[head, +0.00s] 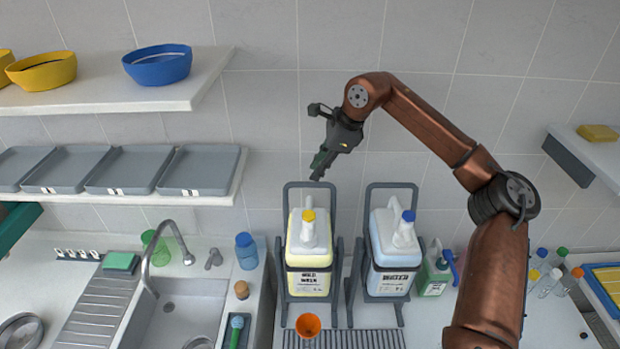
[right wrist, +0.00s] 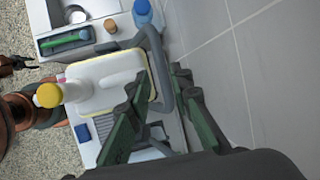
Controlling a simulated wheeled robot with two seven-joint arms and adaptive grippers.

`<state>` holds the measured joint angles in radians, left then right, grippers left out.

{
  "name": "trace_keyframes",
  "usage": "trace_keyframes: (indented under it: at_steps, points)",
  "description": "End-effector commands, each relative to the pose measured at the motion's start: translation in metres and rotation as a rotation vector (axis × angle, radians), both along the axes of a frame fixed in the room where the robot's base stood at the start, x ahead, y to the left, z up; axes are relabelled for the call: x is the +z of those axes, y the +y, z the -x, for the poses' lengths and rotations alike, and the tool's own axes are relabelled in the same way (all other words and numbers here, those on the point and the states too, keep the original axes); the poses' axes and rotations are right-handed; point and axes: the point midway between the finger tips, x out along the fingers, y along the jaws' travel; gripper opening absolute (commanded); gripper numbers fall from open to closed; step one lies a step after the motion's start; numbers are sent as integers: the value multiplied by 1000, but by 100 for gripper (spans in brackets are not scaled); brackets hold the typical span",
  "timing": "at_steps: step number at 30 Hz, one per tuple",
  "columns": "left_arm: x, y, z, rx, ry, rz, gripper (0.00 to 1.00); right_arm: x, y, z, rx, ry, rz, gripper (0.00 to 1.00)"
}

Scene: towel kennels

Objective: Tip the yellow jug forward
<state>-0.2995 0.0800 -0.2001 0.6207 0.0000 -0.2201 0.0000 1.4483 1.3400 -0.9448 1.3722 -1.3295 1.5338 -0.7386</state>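The yellow jug (head: 309,248), pale yellow with a yellow cap, sits upright in a grey tilting frame (head: 287,215) on the counter. In the right wrist view the jug (right wrist: 105,80) is seen from above, with its yellow cap at the left. My right gripper (head: 317,176) points down at the top bar of this frame. In the right wrist view its green fingers (right wrist: 160,80) are apart, with the grey top bar (right wrist: 160,75) close to the fingertips. I cannot tell whether they touch it.
A similar frame with a blue-capped jug (head: 390,250) stands just right. An orange cup (head: 308,325) is in front of the yellow jug. A blue bottle (head: 246,250) and the sink (head: 180,310) are left. Shelves (head: 120,190) jut from the wall at left.

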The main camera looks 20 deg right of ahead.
Motion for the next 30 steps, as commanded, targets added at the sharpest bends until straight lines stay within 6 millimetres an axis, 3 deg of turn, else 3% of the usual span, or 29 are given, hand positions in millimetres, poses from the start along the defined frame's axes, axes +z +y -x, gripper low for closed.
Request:
trace_keyframes:
  at_steps: [9,21,30]
  points:
    - [6,0,0,0,0,0,40,-42,12,-15,-1,1,-2,20]
    - [6,0,0,0,0,0,40,-50,15,-18,-2,-1,-2,20]
    - [6,0,0,0,1,0,40,-50,15,-18,-2,0,-3,0]
